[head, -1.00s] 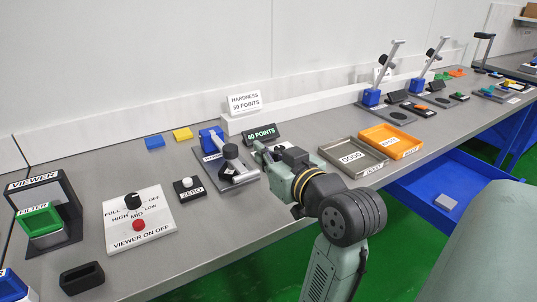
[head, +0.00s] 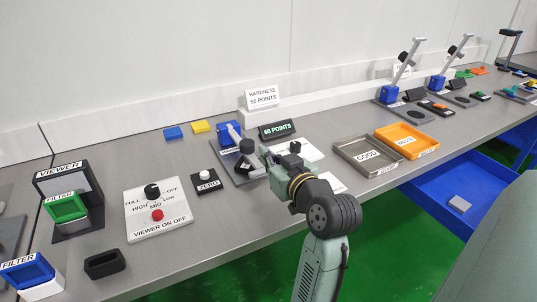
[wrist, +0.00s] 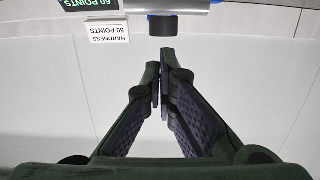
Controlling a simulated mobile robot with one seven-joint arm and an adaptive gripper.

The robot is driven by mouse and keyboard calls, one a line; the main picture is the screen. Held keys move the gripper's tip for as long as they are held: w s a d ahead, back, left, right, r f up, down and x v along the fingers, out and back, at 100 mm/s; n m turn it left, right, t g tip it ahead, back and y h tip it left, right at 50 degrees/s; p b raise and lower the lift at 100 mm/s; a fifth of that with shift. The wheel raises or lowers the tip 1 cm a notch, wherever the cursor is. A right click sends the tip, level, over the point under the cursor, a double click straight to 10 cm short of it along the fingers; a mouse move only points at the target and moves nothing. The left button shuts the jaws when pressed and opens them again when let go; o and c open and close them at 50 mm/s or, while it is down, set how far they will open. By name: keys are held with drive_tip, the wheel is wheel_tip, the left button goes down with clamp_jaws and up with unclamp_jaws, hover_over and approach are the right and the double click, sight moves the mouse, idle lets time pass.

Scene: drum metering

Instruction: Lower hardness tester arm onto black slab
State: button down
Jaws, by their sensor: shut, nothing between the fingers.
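The hardness tester has a blue post (head: 228,133), a silver arm (head: 235,134) and a black weight (head: 247,147). Its arm lies low, nearly level, unlike the raised arms of the testers farther right. My gripper (head: 262,151) is just right of the weight, with a small or no gap; contact cannot be told. In the wrist view, my gripper (wrist: 160,63) is shut and empty. The silver arm (wrist: 185,5) and a black cylinder (wrist: 162,26) show just beyond its tips.
A dark "60 POINTS" display (head: 277,129) and a white "HARDNESS 50 POINTS" sign (head: 262,96) stand behind. The ZERO button (head: 207,181) is left. A GOOD tray (head: 367,156) and an orange tray (head: 407,140) are right.

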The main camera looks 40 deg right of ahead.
drive_tip(key=shift+s+a+f+t+b, duration=0.15)
drive_tip(key=shift+f+t+b, duration=0.35)
drive_tip(key=shift+f+b, duration=1.5)
drive_tip(key=shift+s+r+h+b, duration=0.15)
drive_tip(key=shift+r+h+b, duration=0.2)
drive_tip(key=shift+b, duration=0.65)
drive_tip(key=shift+r, duration=0.1)
